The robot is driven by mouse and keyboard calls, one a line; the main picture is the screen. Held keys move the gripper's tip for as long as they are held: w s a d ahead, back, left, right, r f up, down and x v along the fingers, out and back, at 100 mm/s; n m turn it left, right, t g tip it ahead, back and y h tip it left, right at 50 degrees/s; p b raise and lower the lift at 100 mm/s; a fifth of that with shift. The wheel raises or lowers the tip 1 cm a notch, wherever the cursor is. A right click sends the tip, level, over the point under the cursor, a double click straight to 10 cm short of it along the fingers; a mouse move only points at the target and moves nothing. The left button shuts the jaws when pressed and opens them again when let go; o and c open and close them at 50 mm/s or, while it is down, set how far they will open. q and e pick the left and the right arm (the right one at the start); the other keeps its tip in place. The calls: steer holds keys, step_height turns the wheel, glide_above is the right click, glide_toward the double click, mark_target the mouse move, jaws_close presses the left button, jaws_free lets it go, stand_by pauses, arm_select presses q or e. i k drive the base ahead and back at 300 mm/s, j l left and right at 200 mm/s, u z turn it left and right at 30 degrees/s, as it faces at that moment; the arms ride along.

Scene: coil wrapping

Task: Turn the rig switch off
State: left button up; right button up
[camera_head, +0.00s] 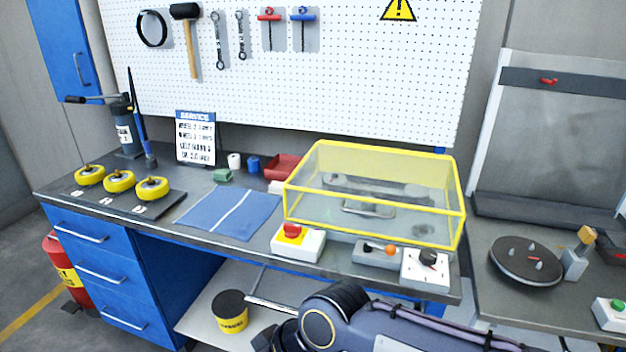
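A white box with a black rotary knob (428,257) sits at the bench's front edge, right of centre. Left of it is a small grey box with a lever tipped by an orange ball (390,250). Which of these is the rig switch I cannot tell for sure. A yellow-edged clear cover (376,190) stands closed behind them over a metal rig. My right arm crosses the bottom below the bench edge. My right gripper (276,334) is dark and partly cut off at its left end, apart from both controls; its fingers cannot be made out. My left gripper is not in view.
A blue mat (230,211) and several yellow wheels (119,181) lie further left. A round black disc (525,260) is on the right-hand bench. A yellow-and-black tub (230,312) stands below.

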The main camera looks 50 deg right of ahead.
mark_target(291, 231)
steer(key=z, duration=1.4)
